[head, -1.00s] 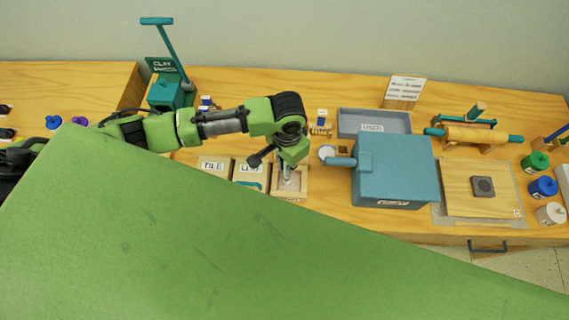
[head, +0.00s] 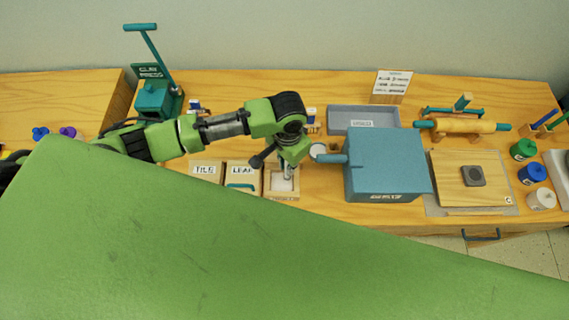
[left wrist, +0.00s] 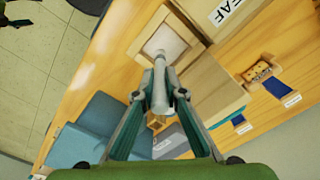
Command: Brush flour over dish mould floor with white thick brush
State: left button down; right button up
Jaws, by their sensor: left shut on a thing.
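My left gripper (head: 289,166) points down over a small square wooden mould (head: 267,183), whose floor is pale white. In the left wrist view the fingers (left wrist: 160,95) are shut on a white thick brush (left wrist: 160,88). The brush's far end is over the mould (left wrist: 138,45), near the edge of its pale floor. I cannot tell whether the bristles touch the floor. In the head view the gripper hides most of the brush. My right gripper is in neither view.
The TILE box (head: 205,172) and LEAF box (head: 243,178) stand left of the mould. A blue box (head: 388,165) with a handle is close on the right, and a grey tray (head: 340,113) is behind. A clay press (head: 155,97) stands at the back left.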

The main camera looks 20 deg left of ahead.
pick_arm(q)
jog(key=shift+s+a, duration=0.1)
jog(key=shift+a, duration=0.1)
jog(key=shift+s+a, duration=0.1)
jog(key=shift+a, duration=0.4)
jog(key=shift+s+a, duration=0.2)
jog(key=shift+a, duration=0.3)
jog(key=shift+s+a, duration=0.1)
jog(key=shift+a, duration=0.2)
jog(key=shift+d, duration=0.15)
